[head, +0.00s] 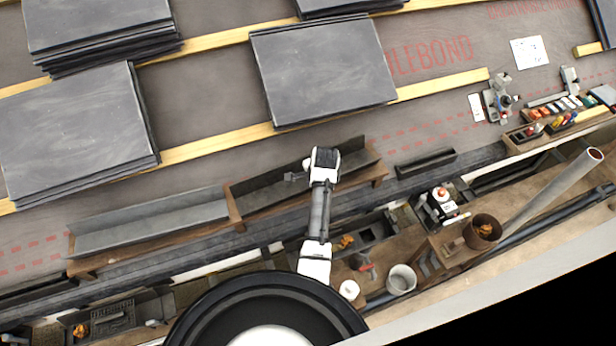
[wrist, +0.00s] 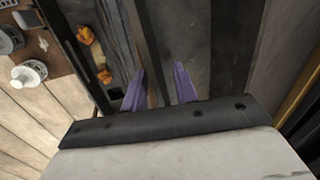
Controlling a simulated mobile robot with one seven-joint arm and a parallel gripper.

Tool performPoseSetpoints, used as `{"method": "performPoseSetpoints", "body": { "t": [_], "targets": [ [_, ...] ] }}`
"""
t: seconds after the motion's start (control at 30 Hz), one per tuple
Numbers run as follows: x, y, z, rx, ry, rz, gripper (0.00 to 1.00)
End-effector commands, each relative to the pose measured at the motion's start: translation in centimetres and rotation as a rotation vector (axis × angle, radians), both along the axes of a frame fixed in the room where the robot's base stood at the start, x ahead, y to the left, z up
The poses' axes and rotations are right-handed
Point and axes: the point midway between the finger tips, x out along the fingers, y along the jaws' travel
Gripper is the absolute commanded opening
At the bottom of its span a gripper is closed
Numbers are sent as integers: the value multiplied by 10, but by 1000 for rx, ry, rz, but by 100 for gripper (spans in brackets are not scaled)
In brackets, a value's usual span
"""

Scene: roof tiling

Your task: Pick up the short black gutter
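A short black gutter piece (head: 426,163) lies on the roof underlay, right of the wooden-edged ledge. A longer dark gutter (head: 262,190) lies on that ledge, partly hidden by my arm. A grey gutter (head: 150,224) lies further left. My gripper (head: 294,177) is over the longer dark gutter, well left of the short black piece. In the wrist view my gripper's two purple fingers (wrist: 159,84) are apart with nothing between them. A dark channel surface shows beyond them; I cannot tell whether they touch it.
Stacks of slate tiles (head: 325,72) lie on wooden battens (head: 215,142) above. At the right are a tool tray (head: 560,124), a brown pot (head: 482,232) and a slanting grey pipe (head: 555,192). A white bucket (head: 401,280) stands below.

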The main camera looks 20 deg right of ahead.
Motion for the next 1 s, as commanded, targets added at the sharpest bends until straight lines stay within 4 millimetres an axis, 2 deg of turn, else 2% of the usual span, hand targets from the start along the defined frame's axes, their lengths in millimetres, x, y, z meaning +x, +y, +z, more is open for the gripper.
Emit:
{"method": "performPoseSetpoints", "body": {
  "t": [0.07, 0.27, 0.77, 0.87, 1.0],
  "targets": [
    [0, 0, 0, 0, 0, 0, 26],
    [0, 0, 0, 0, 0, 0, 0],
    [1, 0, 4, -1, -1, 1, 0],
    [1, 0, 11, -1, -2, 2, 0],
    [1, 0, 30, -2, -4, 1, 0]
  ]
}}
